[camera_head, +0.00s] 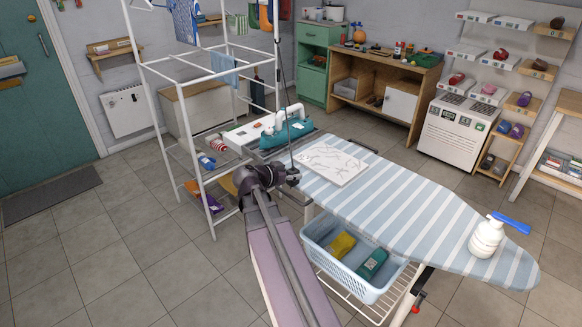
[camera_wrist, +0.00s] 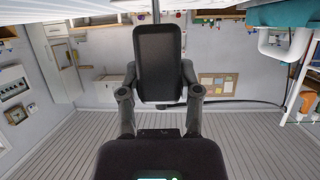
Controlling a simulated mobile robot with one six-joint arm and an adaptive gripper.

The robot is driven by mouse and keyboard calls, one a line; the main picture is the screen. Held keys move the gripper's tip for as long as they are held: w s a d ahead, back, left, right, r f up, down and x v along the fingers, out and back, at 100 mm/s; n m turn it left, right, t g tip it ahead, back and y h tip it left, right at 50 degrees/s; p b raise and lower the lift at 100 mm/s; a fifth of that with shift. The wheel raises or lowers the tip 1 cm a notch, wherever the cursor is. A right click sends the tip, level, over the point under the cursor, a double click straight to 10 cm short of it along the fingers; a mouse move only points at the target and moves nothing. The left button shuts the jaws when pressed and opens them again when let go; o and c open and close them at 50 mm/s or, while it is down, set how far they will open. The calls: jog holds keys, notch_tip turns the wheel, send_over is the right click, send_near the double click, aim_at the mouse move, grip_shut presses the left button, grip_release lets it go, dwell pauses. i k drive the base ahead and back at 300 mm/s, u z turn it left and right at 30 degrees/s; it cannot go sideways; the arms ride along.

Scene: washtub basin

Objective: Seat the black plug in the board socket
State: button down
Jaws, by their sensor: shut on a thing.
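The black plug (camera_wrist: 158,62) shows in the wrist view as a dark upright block between the two fingers of my gripper (camera_wrist: 160,97). The fingers are shut on it, one on each side. In the head view my gripper (camera_head: 291,175) is beside the left end of the striped ironing board (camera_head: 400,215), close to its edge. The plug is too small and dark to make out there. A thin dark cord (camera_head: 283,85) hangs down to that spot. I cannot make out the board socket in either view.
A teal iron (camera_head: 287,128) stands at the board's left end. A white patterned sheet (camera_head: 330,163) lies on the board. A white spray bottle (camera_head: 486,238) stands at its right end. A blue basket (camera_head: 350,260) sits below. A white drying rack (camera_head: 180,130) stands left of my gripper.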

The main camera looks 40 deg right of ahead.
aim_at(242, 137)
jog(key=z, duration=0.05)
jog(key=i, duration=1.1)
jog(key=u, duration=0.05)
